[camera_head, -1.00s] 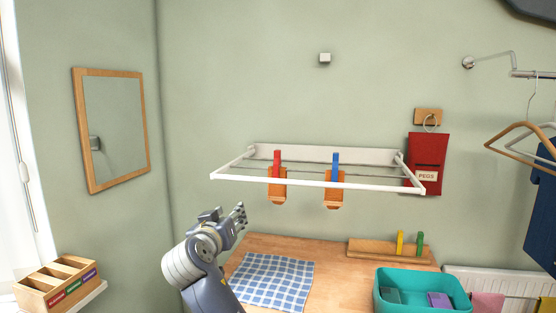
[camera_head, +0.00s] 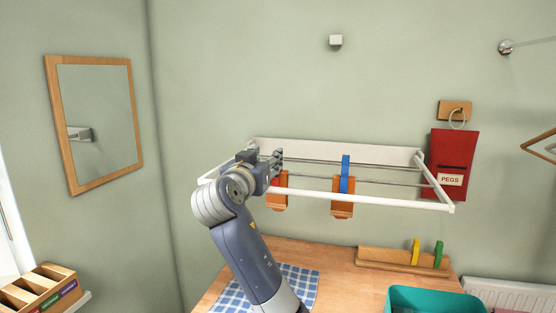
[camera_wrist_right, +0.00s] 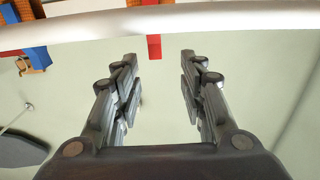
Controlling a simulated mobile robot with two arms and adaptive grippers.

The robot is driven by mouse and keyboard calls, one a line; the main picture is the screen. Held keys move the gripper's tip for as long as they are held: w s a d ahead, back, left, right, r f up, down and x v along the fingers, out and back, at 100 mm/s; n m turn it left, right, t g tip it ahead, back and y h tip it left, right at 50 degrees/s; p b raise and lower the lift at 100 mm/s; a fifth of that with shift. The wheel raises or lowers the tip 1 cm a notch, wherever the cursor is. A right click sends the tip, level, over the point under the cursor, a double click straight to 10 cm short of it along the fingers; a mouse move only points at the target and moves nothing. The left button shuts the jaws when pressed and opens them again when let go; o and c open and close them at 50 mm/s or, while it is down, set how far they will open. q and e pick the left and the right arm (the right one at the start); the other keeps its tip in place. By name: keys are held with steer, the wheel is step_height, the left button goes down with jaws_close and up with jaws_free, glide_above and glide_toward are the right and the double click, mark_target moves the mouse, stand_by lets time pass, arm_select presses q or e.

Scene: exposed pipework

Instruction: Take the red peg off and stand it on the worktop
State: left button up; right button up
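The red peg (camera_wrist_right: 154,47) is on the white drying rack (camera_head: 360,199), above an orange holder (camera_head: 279,197). In the head view the peg is mostly hidden behind my right gripper (camera_head: 278,160). That gripper is at the rack's left part, close to the peg. In the wrist view its fingers are open and apart, with the red peg showing in the gap beyond the fingertips; I see no contact. The wooden worktop (camera_head: 345,275) lies below the rack. My left gripper is not in view.
A blue peg (camera_head: 345,174) with another orange holder (camera_head: 342,206) is farther right on the rack. Yellow (camera_head: 415,252) and green (camera_head: 438,254) pegs stand in a wooden block on the worktop. A checked cloth (camera_head: 300,283) and a teal bin (camera_head: 430,300) are nearby.

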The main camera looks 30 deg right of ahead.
steer(key=p+x, duration=0.1)
steer(key=x, duration=0.2)
steer(key=p+x, duration=0.2)
steer(key=x, duration=0.1)
steer(key=shift+d, duration=0.5)
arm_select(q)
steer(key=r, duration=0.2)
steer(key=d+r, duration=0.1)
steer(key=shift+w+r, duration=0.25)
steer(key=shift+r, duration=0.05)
arm_select(e)
steer(key=shift+f, duration=0.1)
steer(key=shift+a, duration=0.1)
steer(key=c, duration=0.8)
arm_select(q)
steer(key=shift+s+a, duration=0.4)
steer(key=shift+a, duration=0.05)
arm_select(e)
steer(key=shift+c, duration=0.4)
